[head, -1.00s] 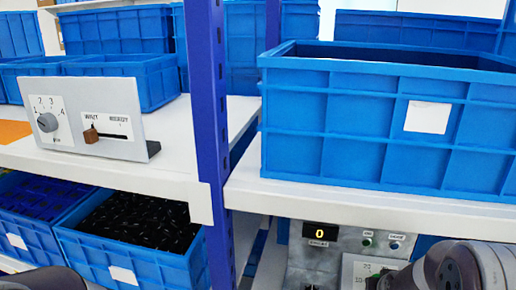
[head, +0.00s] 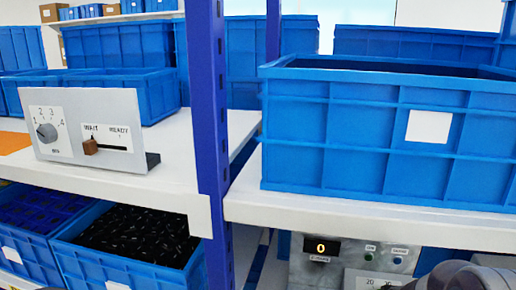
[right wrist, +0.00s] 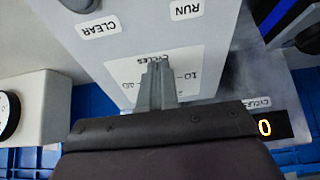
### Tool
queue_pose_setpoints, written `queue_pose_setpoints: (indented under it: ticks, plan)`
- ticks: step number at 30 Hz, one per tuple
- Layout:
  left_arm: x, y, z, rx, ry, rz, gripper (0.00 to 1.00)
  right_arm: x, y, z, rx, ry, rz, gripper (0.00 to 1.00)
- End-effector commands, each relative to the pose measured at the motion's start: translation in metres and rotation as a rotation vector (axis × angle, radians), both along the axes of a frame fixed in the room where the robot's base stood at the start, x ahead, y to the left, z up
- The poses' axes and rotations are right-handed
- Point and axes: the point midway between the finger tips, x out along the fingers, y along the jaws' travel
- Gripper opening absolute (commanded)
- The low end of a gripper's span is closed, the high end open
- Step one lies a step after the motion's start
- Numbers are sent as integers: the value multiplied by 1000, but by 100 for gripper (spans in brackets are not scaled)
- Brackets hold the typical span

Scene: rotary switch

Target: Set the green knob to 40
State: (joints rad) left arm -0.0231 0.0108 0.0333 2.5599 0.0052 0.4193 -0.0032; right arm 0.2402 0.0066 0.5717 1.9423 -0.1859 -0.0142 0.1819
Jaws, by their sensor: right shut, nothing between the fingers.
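A grey control panel (head: 335,268) with a lit display (head: 321,247) reading 0 stands on the lower right shelf. The right wrist view shows a plate marked CYCLES (right wrist: 120,72) with 10 and 20. My right gripper (right wrist: 155,80) is shut and empty in front of this plate and hides part of it. No green knob shows clearly; I cannot tell whether the fingers touch anything. My left gripper is out of view.
A blue post (head: 208,120) and a shelf edge (head: 370,212) lie above and left of the panel. A large blue crate (head: 365,130) stands on that shelf. Another panel (head: 90,128) with a grey dial and brown slider stands at left.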

Motion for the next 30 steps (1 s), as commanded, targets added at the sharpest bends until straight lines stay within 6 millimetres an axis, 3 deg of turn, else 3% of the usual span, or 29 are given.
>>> queue_pose_setpoints:
  ticks: [5,16,25,27,29,30]
  plan:
    - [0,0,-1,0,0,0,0,-4,2,3,0,-1,0,0]
    - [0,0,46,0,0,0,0,-23,6,56,1,0,-1,0]
    - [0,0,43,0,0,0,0,-26,7,53,-3,8,4,0]
    - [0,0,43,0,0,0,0,-41,9,43,-1,76,11,0]
    - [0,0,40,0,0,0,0,-72,16,29,16,189,19,0]
    - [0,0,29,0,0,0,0,-95,29,14,31,271,42,0]
